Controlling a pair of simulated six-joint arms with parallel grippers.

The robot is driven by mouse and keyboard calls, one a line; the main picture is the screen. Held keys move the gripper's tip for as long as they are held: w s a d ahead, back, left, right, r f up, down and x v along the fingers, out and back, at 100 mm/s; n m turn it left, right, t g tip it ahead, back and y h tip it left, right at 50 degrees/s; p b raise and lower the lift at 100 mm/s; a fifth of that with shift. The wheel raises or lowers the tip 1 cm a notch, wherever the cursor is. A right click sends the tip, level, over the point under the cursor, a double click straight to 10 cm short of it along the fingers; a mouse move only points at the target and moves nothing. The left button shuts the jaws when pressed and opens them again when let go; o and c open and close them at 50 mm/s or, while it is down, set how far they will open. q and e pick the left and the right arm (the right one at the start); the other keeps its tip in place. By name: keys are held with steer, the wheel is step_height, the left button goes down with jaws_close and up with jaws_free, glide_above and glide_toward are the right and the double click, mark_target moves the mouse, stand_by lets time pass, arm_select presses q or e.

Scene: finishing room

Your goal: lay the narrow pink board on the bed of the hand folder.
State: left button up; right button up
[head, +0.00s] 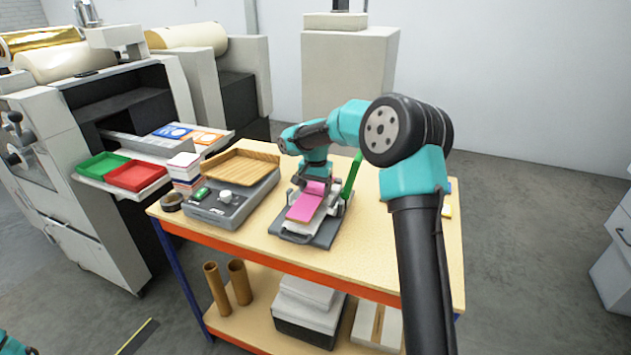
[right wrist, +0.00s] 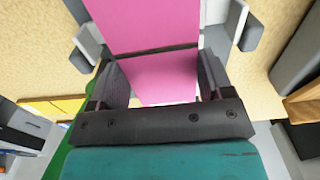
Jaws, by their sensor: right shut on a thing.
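The narrow pink board (head: 304,207) is over the bed of the hand folder, lined up lengthwise with it; I cannot tell whether it touches the bed. The hand folder (head: 322,234) has a grey base on the bench and a green lever (head: 351,178) raised at its right. My right gripper (head: 314,184) is shut on the far part of the pink board. In the right wrist view the board (right wrist: 142,24) runs between the fingers (right wrist: 157,82), with a dark strip across it. My left gripper is out of view.
Left of the folder, a grey unit (head: 228,212) holds a wooden tray (head: 237,168), a green item and a white knob. Stacked cards (head: 184,166) and a tape roll (head: 171,202) stand near the bench's left edge. The bench front right of the folder (head: 372,258) is clear.

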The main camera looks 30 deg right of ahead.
steer(key=shift+f, duration=0.8)
steer(key=shift+f, duration=0.45)
stand_by(0.3)
steer(key=o, duration=1)
steer(key=shift+c, duration=0.2)
steer(key=shift+r, duration=0.1)
step_height(320, 180, up, 17)
steer(key=shift+r, duration=0.15)
steer(key=shift+a, duration=0.1)
stand_by(0.3)
